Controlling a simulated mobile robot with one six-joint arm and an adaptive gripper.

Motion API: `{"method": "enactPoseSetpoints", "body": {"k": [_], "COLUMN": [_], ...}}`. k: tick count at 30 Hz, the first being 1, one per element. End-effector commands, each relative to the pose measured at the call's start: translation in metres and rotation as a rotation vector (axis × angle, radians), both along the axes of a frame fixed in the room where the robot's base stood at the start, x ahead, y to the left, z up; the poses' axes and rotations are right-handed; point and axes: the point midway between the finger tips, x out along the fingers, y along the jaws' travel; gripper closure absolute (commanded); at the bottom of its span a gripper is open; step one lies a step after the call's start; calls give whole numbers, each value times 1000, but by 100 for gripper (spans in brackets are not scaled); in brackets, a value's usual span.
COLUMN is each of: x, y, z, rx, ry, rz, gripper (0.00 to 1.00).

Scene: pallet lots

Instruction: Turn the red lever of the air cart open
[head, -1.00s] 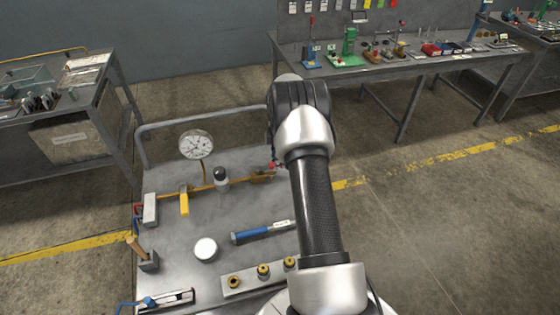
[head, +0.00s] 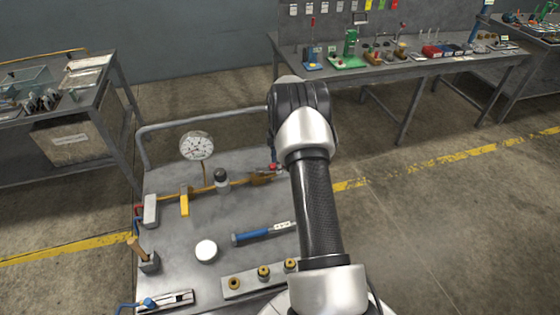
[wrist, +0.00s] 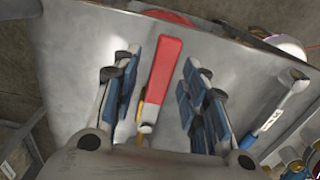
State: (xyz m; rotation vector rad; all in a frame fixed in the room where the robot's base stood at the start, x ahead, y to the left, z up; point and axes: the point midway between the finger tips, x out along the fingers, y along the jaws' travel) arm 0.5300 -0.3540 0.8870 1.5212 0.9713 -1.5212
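The red lever (wrist: 165,68) is a flat red handle on the air cart (wrist: 72,70). In the wrist view it lies lengthwise between the fingers of my gripper (wrist: 160,82), with a gap on either side. My gripper is open, its blue pads apart and not touching the lever. In the head view only a small red part (head: 273,166) shows beside my arm, at the right end of the brass pipe (head: 235,183). My arm hides the gripper there.
On the cart are a pressure gauge (head: 196,146), a yellow lever (head: 185,204), a white round lid (head: 206,250), a blue-handled tool (head: 252,235) and a block with brass fittings (head: 263,273). A cart rail (head: 200,121) runs behind. A workbench (head: 420,62) stands at the back right.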

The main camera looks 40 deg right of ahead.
Motion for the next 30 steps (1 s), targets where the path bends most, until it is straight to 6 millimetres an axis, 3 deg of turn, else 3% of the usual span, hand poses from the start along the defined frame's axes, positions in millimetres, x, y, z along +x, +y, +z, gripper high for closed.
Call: {"method": "enactPoseSetpoints", "body": {"k": [5, 18, 24, 30], "x": [1, 1, 0, 0], "y": [-1, 0, 0, 0], "z": [17, 103, 119, 120], "rx": [-3, -2, -1, 0], "ry": [-3, -2, -2, -1], "rz": [0, 0, 1, 1], "gripper": [60, 60, 60, 60]}}
